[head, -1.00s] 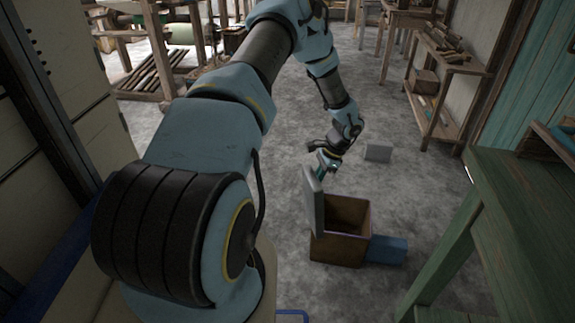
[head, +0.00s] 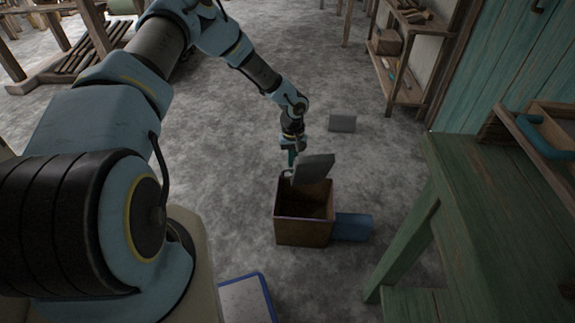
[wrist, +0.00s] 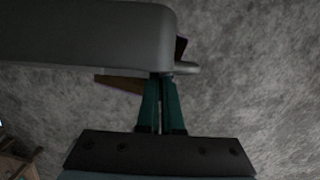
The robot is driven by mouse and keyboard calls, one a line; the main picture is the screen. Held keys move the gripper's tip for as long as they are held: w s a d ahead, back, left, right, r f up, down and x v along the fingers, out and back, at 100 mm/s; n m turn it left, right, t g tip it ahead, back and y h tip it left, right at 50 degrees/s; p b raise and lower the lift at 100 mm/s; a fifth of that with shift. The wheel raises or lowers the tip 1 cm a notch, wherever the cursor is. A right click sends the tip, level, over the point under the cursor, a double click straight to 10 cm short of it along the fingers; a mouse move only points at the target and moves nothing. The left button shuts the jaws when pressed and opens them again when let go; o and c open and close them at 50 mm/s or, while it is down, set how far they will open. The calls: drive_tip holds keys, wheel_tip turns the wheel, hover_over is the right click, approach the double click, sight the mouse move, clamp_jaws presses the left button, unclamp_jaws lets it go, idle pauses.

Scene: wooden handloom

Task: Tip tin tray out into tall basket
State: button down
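The tin tray (head: 314,169) is a grey shallow piece held tilted over the far side of the tall basket's opening in the head view. My gripper (head: 291,165) is at its left end, shut on it. In the wrist view the tray (wrist: 80,40) fills the upper left, and the green fingers of my gripper (wrist: 161,82) close together on its rim or handle. The tall basket (head: 304,232) is a brown square box standing upright on the floor, open at the top. I see no contents in the tray; its inner face is hard to make out.
A blue box (head: 352,227) lies on the floor right beside the basket. A grey block (head: 342,122) lies farther back. A green table (head: 505,205) stands at the right, with a wooden tray (head: 550,125) on it. A wooden shelf (head: 400,90) stands behind. The floor between is clear.

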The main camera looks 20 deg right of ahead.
sight(295, 173)
drive_tip(key=shift+s+a+f+t+b, duration=0.1)
drive_tip(key=shift+s+f+t+b, duration=0.2)
drive_tip(key=shift+s+t+b, duration=0.45)
drive_tip(key=b, duration=0.2)
drive_tip(key=shift+f+b, duration=0.1)
drive_tip(key=shift+b, duration=0.3)
drive_tip(key=s+t+b, duration=0.1)
drive_tip(key=b, duration=0.3)
drive_tip(key=t+b, duration=0.1)
drive_tip(key=b, duration=0.2)
drive_tip(key=shift+s+a+h+b, duration=0.25)
drive_tip(key=shift+s+h+b, duration=0.05)
drive_tip(key=shift+s+b, duration=0.1)
drive_tip(key=s+f+t+h+b, duration=0.1)
drive_tip(key=s+f+t+b, duration=0.3)
drive_tip(key=b, duration=3.1)
drive_tip(key=s+a+t, duration=0.1)
drive_tip(key=t, duration=0.4)
drive_tip(key=shift+f+h, duration=0.4)
drive_tip(key=shift+r+t+b, duration=0.1)
drive_tip(key=shift+t+b, duration=0.15)
drive_tip(key=shift+b, duration=0.2)
